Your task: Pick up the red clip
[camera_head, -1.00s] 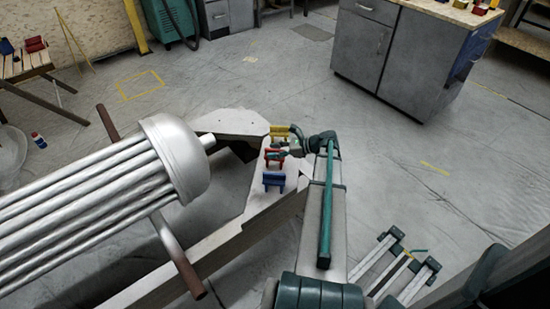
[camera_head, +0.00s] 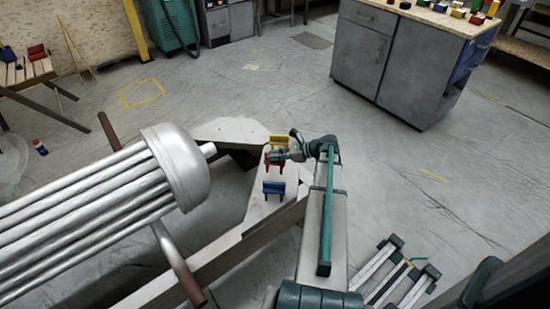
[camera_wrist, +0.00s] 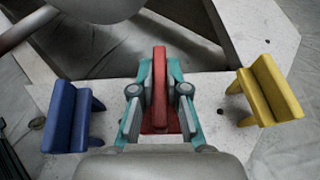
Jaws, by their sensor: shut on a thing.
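The red clip (camera_wrist: 159,85) stands between the two teal fingers of my gripper (camera_wrist: 160,112) in the wrist view, and the fingers are closed on it. In the head view the red clip (camera_head: 275,164) sits on the pale beam, with my gripper (camera_head: 283,155) at it from the right, hiding part of it. A blue clip (camera_head: 274,188) stands in front of it and a yellow clip (camera_head: 279,140) behind. In the wrist view the blue clip (camera_wrist: 70,117) is at left and the yellow clip (camera_wrist: 265,90) at right, both apart from my fingers. I cannot tell whether the red clip touches the beam.
The pale beam (camera_head: 228,262) bears the clips. A large silver ribbed cylinder (camera_head: 100,205) lies close at left. A grey cabinet (camera_head: 400,65) with more clips on top stands at back right. A wooden table (camera_head: 28,72) is at far left. The floor between is mostly clear.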

